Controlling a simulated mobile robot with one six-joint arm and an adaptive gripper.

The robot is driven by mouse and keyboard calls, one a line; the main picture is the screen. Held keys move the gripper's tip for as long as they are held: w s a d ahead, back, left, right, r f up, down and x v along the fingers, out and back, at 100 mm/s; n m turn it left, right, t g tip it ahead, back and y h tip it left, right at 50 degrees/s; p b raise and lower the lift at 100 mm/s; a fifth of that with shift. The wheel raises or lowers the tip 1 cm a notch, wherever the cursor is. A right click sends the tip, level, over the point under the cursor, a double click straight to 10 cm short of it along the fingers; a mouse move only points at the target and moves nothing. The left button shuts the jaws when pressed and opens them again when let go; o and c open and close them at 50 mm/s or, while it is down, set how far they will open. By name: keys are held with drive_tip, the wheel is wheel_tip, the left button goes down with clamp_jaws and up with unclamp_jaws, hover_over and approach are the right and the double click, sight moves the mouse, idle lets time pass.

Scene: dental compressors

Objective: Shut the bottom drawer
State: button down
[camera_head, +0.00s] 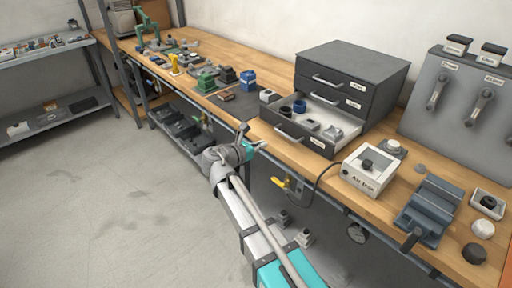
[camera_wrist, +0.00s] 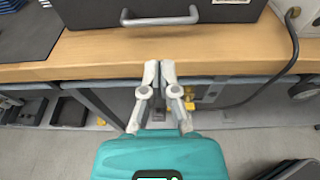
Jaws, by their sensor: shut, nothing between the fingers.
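The dark grey drawer cabinet (camera_head: 348,62) stands on the wooden bench against the wall. Its bottom drawer (camera_head: 300,142) is pulled out toward the bench's front edge, with small parts lying inside; the drawers above are shut. In the wrist view the bottom drawer's front (camera_wrist: 270,12) and its metal bar handle (camera_wrist: 162,18) show at the top. My gripper (camera_head: 257,146) is shut and empty, in front of the drawer at the bench edge. In the wrist view its fingertips (camera_wrist: 159,64) are together, pointing at the drawer front below the handle and apart from it.
A white box with a black knob (camera_head: 366,168) and a blue-grey vise (camera_head: 430,207) stand right of the drawer. Small blocks (camera_head: 248,80) and a dark mat (camera_head: 228,102) lie to its left. A cable hangs over the bench edge. The floor at left is clear.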

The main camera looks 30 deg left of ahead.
sight(280, 145)
drive_tip(key=b+x, duration=0.2)
drive_tip(key=x, duration=0.8)
